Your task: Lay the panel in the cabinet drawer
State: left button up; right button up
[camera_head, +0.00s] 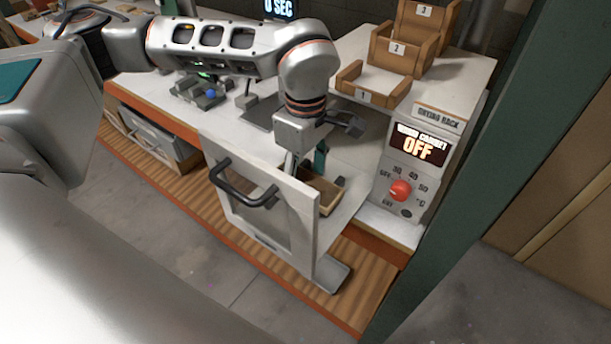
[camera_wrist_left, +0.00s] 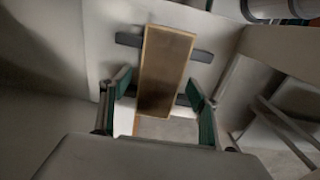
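The panel (camera_wrist_left: 168,62) is a tan rectangular plate with a lighter rim. In the left wrist view it lies across two dark grey supports (camera_wrist_left: 203,55) in the cabinet drawer. In the head view the panel (camera_head: 326,190) shows partly behind the pulled-out drawer's pale front (camera_head: 296,222), which has a black handle (camera_head: 243,190). My left gripper (camera_head: 308,166) reaches down into the drawer. In the wrist view its green-padded fingers (camera_wrist_left: 159,84) stand apart on either side of the panel, with gaps between pads and panel. My right gripper is not in view.
Numbered wooden trays (camera_head: 375,88) sit on top. A green post (camera_head: 470,150) rises at right.

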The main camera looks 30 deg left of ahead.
pick_arm(q)
notch_tip(320, 180, up, 12)
jog(key=shift+r, duration=0.2)
dwell(0.5)
dwell(0.4)
